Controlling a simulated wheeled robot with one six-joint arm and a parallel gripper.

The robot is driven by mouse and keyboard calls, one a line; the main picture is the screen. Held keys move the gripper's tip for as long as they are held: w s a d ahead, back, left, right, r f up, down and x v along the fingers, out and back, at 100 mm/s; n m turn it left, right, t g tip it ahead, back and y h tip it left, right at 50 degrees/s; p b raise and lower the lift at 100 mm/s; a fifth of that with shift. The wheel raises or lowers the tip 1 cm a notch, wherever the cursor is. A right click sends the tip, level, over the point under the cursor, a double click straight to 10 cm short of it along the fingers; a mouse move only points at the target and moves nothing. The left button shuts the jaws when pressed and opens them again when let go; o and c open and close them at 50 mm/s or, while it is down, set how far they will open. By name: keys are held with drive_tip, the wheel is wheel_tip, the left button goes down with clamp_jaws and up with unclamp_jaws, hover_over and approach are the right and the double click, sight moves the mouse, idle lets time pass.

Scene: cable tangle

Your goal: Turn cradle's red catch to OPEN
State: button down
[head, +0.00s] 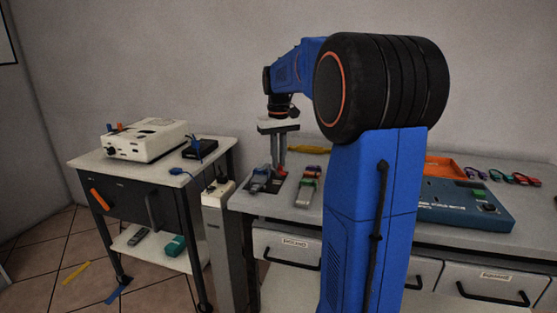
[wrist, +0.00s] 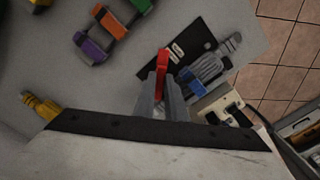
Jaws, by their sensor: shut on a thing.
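The cradle is a black plate (wrist: 190,42) at the bench's left end; it also shows in the head view (head: 257,186). Its red catch (wrist: 163,62) sticks out between my fingertips, and a bit of red (head: 281,171) shows beside them in the head view. My gripper (wrist: 161,88) points down and is shut on the red catch; it also shows in the head view (head: 278,163). A grey connector with a blue part (wrist: 205,73) lies in the cradle, right of my fingers. The plate's small pale label is too small to read, and my fingers hide the catch's lower part.
A connector piece with orange, purple and green parts (wrist: 107,32) lies close to the cradle. A yellow plug (wrist: 40,106) lies at the wrist view's left. A teal box (head: 465,205) and orange tray (head: 445,167) stand right on the bench. A trolley (head: 95,163) stands left.

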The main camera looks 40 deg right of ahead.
drive_tip(key=m, duration=0.4)
drive_tip(key=shift+m, duration=1.8)
drive_tip(key=c, duration=1.8)
unclamp_jaws()
wheel_tip(320, 180, up, 17)
drive_tip(key=shift+r, duration=0.2)
